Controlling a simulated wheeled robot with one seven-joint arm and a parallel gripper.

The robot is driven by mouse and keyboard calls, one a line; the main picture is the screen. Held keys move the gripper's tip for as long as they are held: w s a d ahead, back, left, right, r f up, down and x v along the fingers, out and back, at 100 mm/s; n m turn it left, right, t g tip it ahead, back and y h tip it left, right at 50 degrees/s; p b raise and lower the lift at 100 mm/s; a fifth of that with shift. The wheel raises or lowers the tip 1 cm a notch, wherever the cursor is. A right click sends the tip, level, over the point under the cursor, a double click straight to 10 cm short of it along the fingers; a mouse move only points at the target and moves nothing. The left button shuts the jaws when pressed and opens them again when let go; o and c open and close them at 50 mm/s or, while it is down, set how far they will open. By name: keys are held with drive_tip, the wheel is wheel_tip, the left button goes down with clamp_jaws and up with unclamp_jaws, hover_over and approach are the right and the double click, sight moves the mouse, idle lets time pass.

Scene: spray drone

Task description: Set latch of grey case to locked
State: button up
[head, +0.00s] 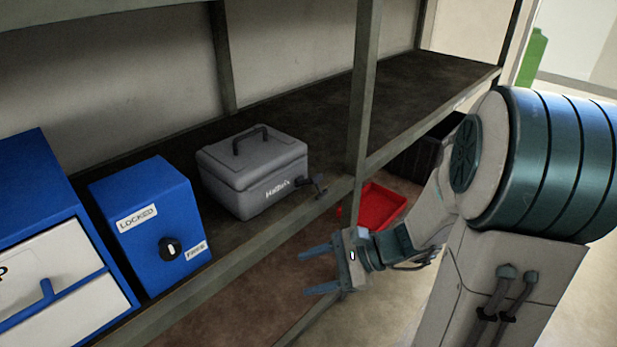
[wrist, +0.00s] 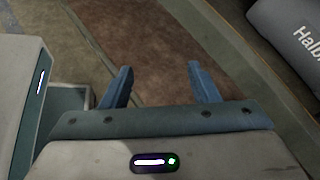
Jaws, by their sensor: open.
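The grey case (head: 250,170) sits on the shelf, lid closed, with a dark handle on top and lettering on its front. Its latch (head: 312,184) is a small dark part sticking out at the front right corner; its exact setting is too small to tell. My gripper (head: 311,269) is open and empty, in front of and below the shelf edge, apart from the case. In the wrist view my gripper (wrist: 161,84) shows both fingers spread over the floor, and part of the grey case (wrist: 297,38) shows at the top right; the latch is out of that view.
A blue box (head: 150,225) with a dark knob and "LOCKED" and "FREE" labels stands left of the case. A blue and white drawer unit (head: 50,300) is at far left. A shelf post (head: 361,90) rises right of the case. A red tray (head: 378,207) lies below.

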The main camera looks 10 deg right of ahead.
drive_tip(key=w+d+r+m+t+y, duration=0.1)
drive_tip(key=w+d+r+m+t, duration=0.1)
drive_tip(key=w+d+m+t, duration=0.35)
drive_tip(key=m+t+h+p, duration=0.1)
drive_tip(key=m+t+h, duration=0.1)
drive_tip(key=m+t, duration=0.45)
approach(320, 193)
drive_tip(key=shift+m, duration=0.4)
drive_tip(key=b+x, duration=0.1)
drive_tip(key=x, duration=0.2)
drive_tip(key=b+x, duration=0.1)
drive_tip(key=x, duration=0.3)
drive_tip(key=b+x, duration=0.2)
drive_tip(key=x, duration=0.1)
drive_tip(key=shift+w+f, duration=0.3)
drive_tip(key=shift+w+a+r, duration=0.1)
drive_tip(key=shift+w+a, duration=0.2)
drive_tip(key=shift+w, duration=0.2)
clamp_jaws()
